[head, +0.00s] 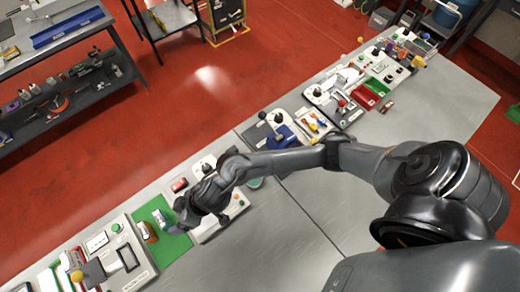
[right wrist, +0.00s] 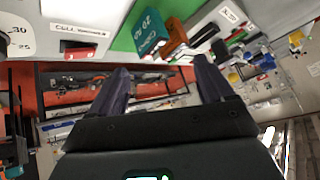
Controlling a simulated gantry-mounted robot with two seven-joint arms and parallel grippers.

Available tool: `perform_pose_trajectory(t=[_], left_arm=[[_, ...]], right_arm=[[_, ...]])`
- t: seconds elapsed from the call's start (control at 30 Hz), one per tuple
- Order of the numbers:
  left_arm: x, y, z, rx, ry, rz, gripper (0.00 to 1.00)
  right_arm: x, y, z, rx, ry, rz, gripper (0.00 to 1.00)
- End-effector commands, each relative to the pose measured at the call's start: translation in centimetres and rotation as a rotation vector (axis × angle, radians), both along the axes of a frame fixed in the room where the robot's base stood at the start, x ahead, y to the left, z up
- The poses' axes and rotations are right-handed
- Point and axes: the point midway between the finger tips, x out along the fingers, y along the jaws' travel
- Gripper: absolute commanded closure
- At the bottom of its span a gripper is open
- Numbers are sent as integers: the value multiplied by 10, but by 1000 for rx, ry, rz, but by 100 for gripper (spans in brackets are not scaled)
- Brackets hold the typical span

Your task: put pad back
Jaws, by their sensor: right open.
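I cannot tell for sure which thing is the pad. A green mat (head: 172,246) lies on the long grey bench, with a small brown item (head: 148,232) on its left part. In the right wrist view, the green surface (right wrist: 126,38) carries a green block with white lettering (right wrist: 151,36) and a red-brown block (right wrist: 176,36) beside it. My right gripper (head: 182,214) is over the right part of the green mat and hides some of it. In the right wrist view, its two dark fingers (right wrist: 165,78) are apart with nothing between them. My left gripper is not in view.
A panel with a green button (head: 116,228) stands left of the mat, and a white panel (head: 238,207) to its right. More panels and small items line the bench's far edge, including a blue block (head: 282,136). The bench's near part (head: 290,232) is bare.

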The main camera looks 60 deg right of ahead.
Motion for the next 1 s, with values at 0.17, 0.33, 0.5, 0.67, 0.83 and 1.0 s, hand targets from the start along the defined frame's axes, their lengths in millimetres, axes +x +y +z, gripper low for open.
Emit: perform_pose_trajectory(t=[0.17,0.33,0.5,0.67,0.83,1.0], left_arm=[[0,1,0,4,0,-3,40],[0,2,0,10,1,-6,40],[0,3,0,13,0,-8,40],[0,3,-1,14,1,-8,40],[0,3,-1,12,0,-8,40],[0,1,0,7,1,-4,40]], right_arm=[[-23,-17,26,-26,-87,-112,19],[-57,-86,23,-153,-16,-246,19],[-110,-152,11,-272,131,-314,19],[-149,-187,4,-332,237,-332,19],[-166,-200,2,-354,282,-333,19],[-166,-201,2,-356,283,-331,19]])
